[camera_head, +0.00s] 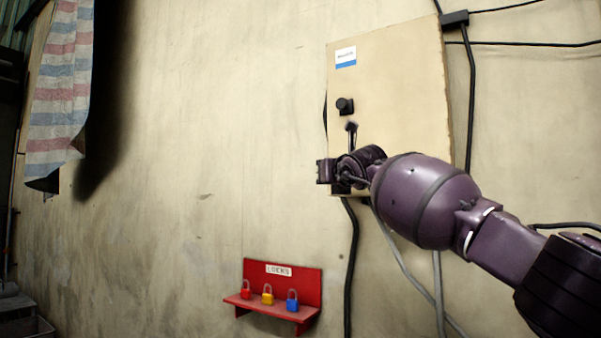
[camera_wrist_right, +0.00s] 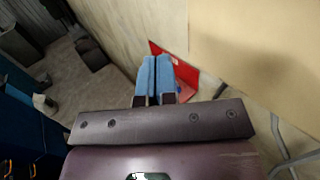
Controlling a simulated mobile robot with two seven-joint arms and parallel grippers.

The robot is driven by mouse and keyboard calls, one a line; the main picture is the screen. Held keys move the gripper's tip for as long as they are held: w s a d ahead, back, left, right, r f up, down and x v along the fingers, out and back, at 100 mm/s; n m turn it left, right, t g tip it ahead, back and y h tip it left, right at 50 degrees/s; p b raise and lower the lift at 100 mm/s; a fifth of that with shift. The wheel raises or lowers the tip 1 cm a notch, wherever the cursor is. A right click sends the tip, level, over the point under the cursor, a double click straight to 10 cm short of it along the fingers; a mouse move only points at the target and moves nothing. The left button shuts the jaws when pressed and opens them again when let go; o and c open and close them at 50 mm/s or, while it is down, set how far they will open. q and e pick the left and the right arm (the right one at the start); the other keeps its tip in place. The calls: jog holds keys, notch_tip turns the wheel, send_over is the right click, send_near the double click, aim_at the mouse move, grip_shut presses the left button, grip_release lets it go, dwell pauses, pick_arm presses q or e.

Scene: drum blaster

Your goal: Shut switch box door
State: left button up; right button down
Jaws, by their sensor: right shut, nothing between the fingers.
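The switch box door (camera_head: 400,80) is a beige panel on the wall at the right of the head view, with a blue and white label and a dark round knob (camera_head: 344,105) near its left edge. It looks nearly flat to the wall. A thin dark sliver shows along its left edge, and I cannot tell whether it is fully closed. My right gripper (camera_head: 351,127) is in front of the door's lower left part, just below the knob. Its blue fingers (camera_wrist_right: 155,78) are together and empty in the right wrist view. I cannot tell whether they touch the door. My left gripper is out of view.
A red lock shelf (camera_head: 270,309) with red, yellow and blue padlocks is on the wall below left of the box. Black cables (camera_head: 470,100) run beside and below the box. A striped cloth (camera_head: 62,80) hangs at far left. The wall between is clear.

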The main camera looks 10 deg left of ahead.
jog(key=s+a+b, duration=0.2)
jog(key=s, duration=0.6)
jog(key=shift+s+a+f, duration=0.15)
jog(key=shift+s+a, duration=0.1)
jog(key=shift+a, duration=0.15)
